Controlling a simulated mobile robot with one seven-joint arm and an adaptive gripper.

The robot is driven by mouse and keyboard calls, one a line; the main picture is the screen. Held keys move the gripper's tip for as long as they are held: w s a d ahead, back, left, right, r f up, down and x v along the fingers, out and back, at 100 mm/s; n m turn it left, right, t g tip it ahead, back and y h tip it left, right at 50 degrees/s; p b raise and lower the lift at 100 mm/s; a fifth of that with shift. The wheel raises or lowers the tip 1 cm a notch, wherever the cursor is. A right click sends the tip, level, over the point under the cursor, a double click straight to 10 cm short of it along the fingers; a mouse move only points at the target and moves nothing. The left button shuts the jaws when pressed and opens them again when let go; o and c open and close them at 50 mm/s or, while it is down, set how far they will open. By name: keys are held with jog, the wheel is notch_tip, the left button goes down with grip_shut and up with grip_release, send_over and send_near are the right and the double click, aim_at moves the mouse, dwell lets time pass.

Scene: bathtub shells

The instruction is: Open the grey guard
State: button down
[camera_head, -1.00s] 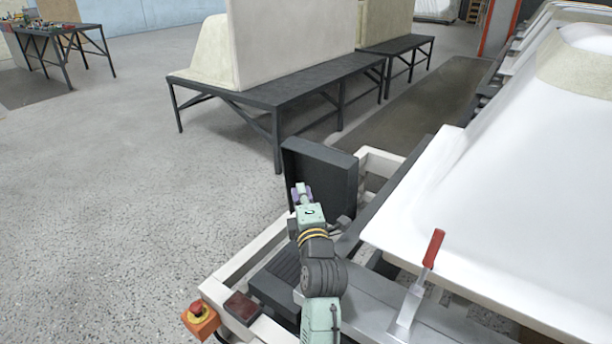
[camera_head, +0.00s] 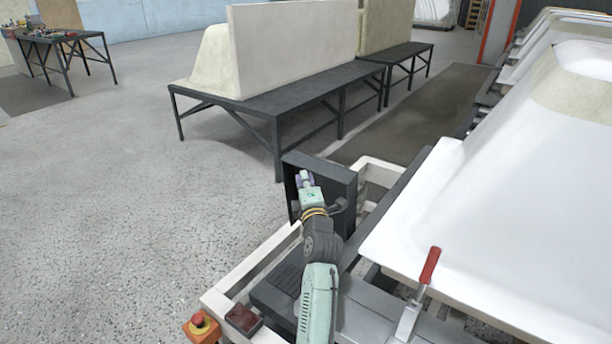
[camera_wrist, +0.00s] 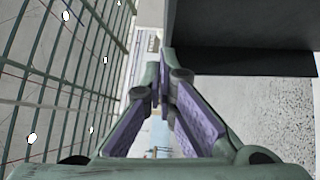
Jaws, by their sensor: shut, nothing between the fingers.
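The grey guard (camera_head: 338,182) is a dark grey, box-like panel standing upright at the end of the pale machine frame. My gripper (camera_head: 304,176) is in front of its open, hollow-looking face in the head view and hides part of it. In the wrist view, a dark panel edge at the upper right, likely the guard (camera_wrist: 245,25), lies beside my fingertips. My gripper also shows there (camera_wrist: 161,88), its purple-padded fingers closed together with nothing between them. Whether the gripper touches the guard cannot be told.
A white tub shell (camera_head: 500,210) fills the right. A black table (camera_head: 275,95) with pale moulds stands behind. Open floor lies left.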

aim_at(323, 164)
jog(key=shift+w+d, duration=0.15)
jog(key=shift+w, duration=0.05)
jog(key=w+d, duration=0.1)
jog(key=w, duration=0.1)
jog(key=w+d+r+m+g+p, duration=0.1)
jog(key=w+d, duration=0.1)
jog(key=w+d+r+m+g, duration=0.1)
jog(key=w, duration=0.1)
jog(key=shift+w+d+r, duration=0.2)
jog(key=shift+w+d, duration=0.15)
jog(key=shift+d, duration=0.05)
